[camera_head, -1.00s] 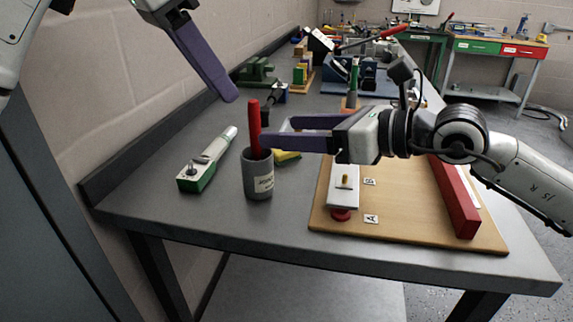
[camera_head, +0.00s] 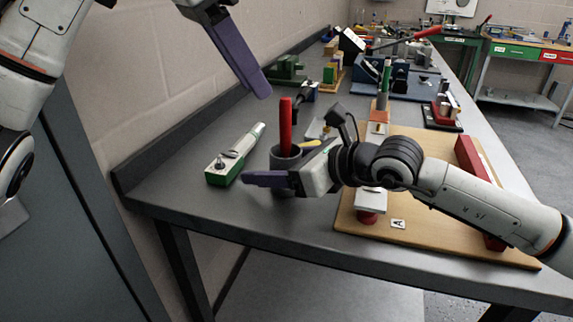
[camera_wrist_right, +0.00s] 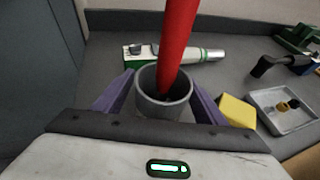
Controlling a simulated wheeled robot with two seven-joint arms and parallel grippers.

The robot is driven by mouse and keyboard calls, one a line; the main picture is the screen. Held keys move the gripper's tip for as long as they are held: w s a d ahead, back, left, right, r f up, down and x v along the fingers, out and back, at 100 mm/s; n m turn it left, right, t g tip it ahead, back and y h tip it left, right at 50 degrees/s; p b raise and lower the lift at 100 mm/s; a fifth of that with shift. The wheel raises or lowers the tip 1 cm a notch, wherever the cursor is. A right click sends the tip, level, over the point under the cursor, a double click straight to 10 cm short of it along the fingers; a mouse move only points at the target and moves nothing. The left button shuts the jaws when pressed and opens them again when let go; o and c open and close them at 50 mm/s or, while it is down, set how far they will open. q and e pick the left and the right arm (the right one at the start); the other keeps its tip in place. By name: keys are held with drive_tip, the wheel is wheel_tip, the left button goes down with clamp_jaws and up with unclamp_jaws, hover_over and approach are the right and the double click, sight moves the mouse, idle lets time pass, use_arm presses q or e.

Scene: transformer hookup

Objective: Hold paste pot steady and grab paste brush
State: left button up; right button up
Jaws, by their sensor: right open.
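The grey paste pot (camera_head: 284,157) stands upright on the bench, partly hidden behind my right gripper. The red handle of the paste brush (camera_head: 285,126) sticks up out of it; the brush's lower end is hidden inside. My right gripper (camera_wrist_right: 160,102) is open, with its purple fingers on either side of the pot (camera_wrist_right: 165,108) in the right wrist view. I cannot tell whether the fingers touch the pot. My left gripper (camera_head: 255,85) hangs above and left of the brush handle, apart from it. Its fingers overlap in view, so its opening is unclear.
A green-and-white tool (camera_head: 235,155) lies left of the pot. A yellow block (camera_wrist_right: 237,111) and a grey tray (camera_wrist_right: 284,108) are close on the right. A wooden board (camera_head: 420,235) with a red bar (camera_head: 470,157) lies under my right arm. The bench's front left is clear.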

drive_tip(key=shift+w+a+f, duration=0.1)
drive_tip(key=shift+w+a, duration=0.05)
drive_tip(key=shift+a, duration=0.05)
